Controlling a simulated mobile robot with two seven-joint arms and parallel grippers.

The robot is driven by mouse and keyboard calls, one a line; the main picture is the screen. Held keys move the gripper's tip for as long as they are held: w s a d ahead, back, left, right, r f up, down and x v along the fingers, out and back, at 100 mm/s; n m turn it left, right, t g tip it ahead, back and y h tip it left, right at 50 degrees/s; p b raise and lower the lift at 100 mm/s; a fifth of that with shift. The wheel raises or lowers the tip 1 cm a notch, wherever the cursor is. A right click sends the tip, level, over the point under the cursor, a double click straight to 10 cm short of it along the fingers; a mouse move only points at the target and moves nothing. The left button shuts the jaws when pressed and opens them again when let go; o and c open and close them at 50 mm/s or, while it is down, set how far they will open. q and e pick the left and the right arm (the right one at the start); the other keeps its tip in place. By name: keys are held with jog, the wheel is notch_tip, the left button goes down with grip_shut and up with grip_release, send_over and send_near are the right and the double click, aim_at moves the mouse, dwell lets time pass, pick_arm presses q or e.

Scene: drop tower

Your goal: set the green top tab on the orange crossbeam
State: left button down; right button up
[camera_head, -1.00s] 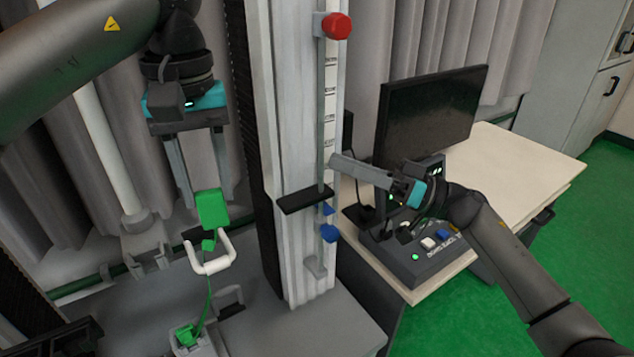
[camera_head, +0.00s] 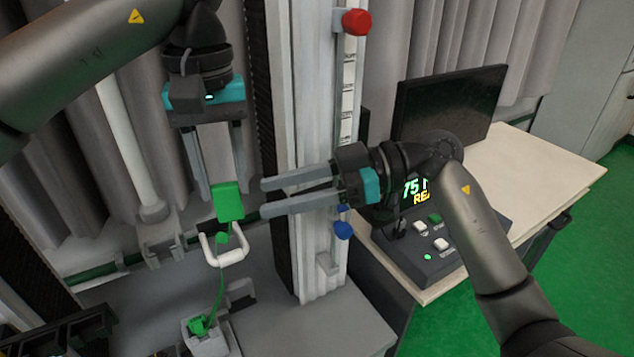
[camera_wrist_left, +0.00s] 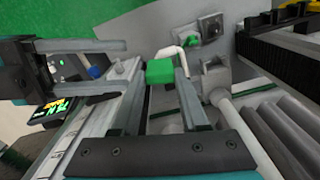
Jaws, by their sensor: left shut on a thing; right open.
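The green top tab (camera_head: 228,201) is a small green block. My left gripper (camera_head: 218,182) points down and is shut on it; the tab also shows between the fingertips in the left wrist view (camera_wrist_left: 160,72). Just below it are a white U-shaped handle (camera_head: 235,256) and a thin green strap running down to a green piece (camera_head: 203,325) in a grey holder. My right gripper (camera_head: 264,198) is open and empty, its fingers pointing left, their tips a short way right of the tab. I cannot make out an orange crossbeam in either view.
The upright tower column (camera_head: 318,262) stands behind the right gripper, with a red knob (camera_head: 356,21) and a blue knob (camera_head: 343,230). A control box (camera_head: 425,262) and a monitor (camera_head: 450,105) stand on the table (camera_head: 540,165) at right. Grey curtains hang behind.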

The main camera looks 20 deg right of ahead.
aim_at(238, 205)
jog(key=shift+x, duration=2.65)
jog(key=shift+c, duration=0.3)
jog(key=c, duration=0.8)
grip_shut()
pick_arm(q)
jog(key=shift+w, duration=0.1)
pick_arm(e)
jog(key=shift+s, duration=0.1)
pick_arm(q)
jog(key=shift+c, duration=1.6)
grip_release()
jog(key=shift+r, duration=0.1)
